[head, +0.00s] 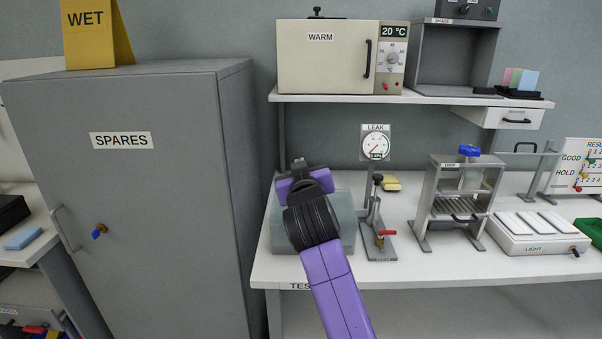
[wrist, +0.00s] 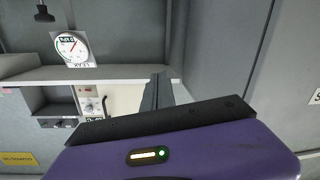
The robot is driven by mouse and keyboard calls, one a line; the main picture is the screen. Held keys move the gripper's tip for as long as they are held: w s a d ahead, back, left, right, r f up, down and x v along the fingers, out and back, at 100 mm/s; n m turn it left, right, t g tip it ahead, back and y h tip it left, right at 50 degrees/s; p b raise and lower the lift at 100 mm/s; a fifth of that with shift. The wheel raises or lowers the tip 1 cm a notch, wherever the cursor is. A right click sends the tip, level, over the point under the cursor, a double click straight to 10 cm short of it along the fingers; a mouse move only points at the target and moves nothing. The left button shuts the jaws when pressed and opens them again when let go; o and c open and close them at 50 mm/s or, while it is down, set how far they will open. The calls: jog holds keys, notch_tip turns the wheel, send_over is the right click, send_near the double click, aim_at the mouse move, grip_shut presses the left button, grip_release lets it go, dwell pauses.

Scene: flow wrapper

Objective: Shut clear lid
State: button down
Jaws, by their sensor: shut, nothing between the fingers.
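A pale, see-through tank-like box (head: 347,222) stands at the left end of the test bench. It is partly hidden behind my arm and gripper, and I cannot make out where its clear lid lies or whether it is open. My purple gripper (head: 297,163) shows in front of and above the box. In the wrist view my gripper's grey fingers (wrist: 158,88) are together with nothing between them. The box does not show in the wrist view.
The tall grey SPARES cabinet (head: 160,200) stands close on the left. A shelf (head: 430,99) with the WARM oven (head: 325,60) runs above the bench (head: 400,270).

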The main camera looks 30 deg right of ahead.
jog(key=s+a+f+t+h+b, duration=0.1)
jog(key=f+b, duration=0.6)
jog(key=b, duration=0.9)
jog(key=s+a+f+n+t+h+b, duration=0.1)
jog(key=s+f+t+b, duration=0.3)
jog(key=b, duration=1.2)
notch_tip(320, 180, down, 4)
jog(key=shift+a+f+t+h, duration=0.2)
jog(key=shift+a+t+h, duration=0.45)
jog(key=shift+t, duration=0.25)
